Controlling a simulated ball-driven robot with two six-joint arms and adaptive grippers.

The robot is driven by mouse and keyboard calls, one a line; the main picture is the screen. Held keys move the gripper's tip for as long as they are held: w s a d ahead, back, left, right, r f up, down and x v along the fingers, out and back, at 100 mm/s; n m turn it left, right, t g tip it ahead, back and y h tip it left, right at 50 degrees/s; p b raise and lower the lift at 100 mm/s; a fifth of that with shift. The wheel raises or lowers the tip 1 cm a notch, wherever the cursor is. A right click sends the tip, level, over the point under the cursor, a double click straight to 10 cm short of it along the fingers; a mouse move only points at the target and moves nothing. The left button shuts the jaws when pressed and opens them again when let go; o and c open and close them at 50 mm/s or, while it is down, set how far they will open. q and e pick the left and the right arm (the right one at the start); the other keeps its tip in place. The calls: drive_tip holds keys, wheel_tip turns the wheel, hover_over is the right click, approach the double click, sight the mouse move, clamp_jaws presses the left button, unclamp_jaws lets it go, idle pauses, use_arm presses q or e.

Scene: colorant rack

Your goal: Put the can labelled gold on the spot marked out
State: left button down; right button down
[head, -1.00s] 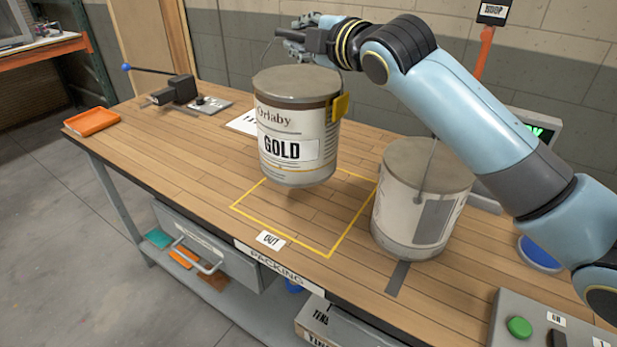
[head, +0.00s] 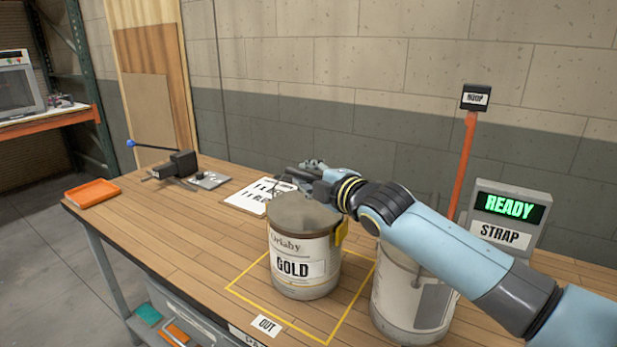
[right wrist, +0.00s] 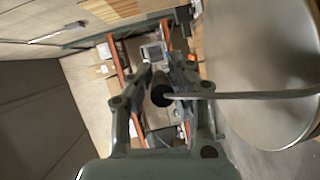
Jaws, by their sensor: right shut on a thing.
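The gold can (head: 292,268), with a grey lid and a GOLD label, is upright over the yellow outlined square (head: 248,303) marked by the OUT label (head: 266,325). Its base appears inside the outline; I cannot tell for certain whether it touches the table. My right gripper (head: 300,178) is above and behind the lid, shut on the can's wire handle. In the right wrist view the handle's black grip (right wrist: 163,97) is between the fingers, and the lid (right wrist: 275,65) is at the right. My left gripper is not in view.
A second can (head: 398,300) stands close to the right of the outline, partly behind my right arm. A READY/STRAP display (head: 505,215) and orange post (head: 462,165) stand at the right. An orange tray (head: 92,193), black tool (head: 178,165) and white sheet (head: 255,197) lie at the left and back.

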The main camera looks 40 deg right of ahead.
drive_tip(key=shift+f, duration=0.15)
drive_tip(key=c, duration=1.2)
unclamp_jaws()
drive_tip(key=shift+f, duration=0.1)
drive_tip(key=shift+c, duration=0.2)
drive_tip(key=shift+s, duration=0.2)
drive_tip(key=s, duration=0.2)
drive_tip(key=s+r+b, duration=0.1)
drive_tip(key=s, duration=0.4)
drive_tip(key=shift+a+r+b, duration=0.15)
drive_tip(key=shift+a+b, duration=0.1)
drive_tip(key=shift+b, duration=0.05)
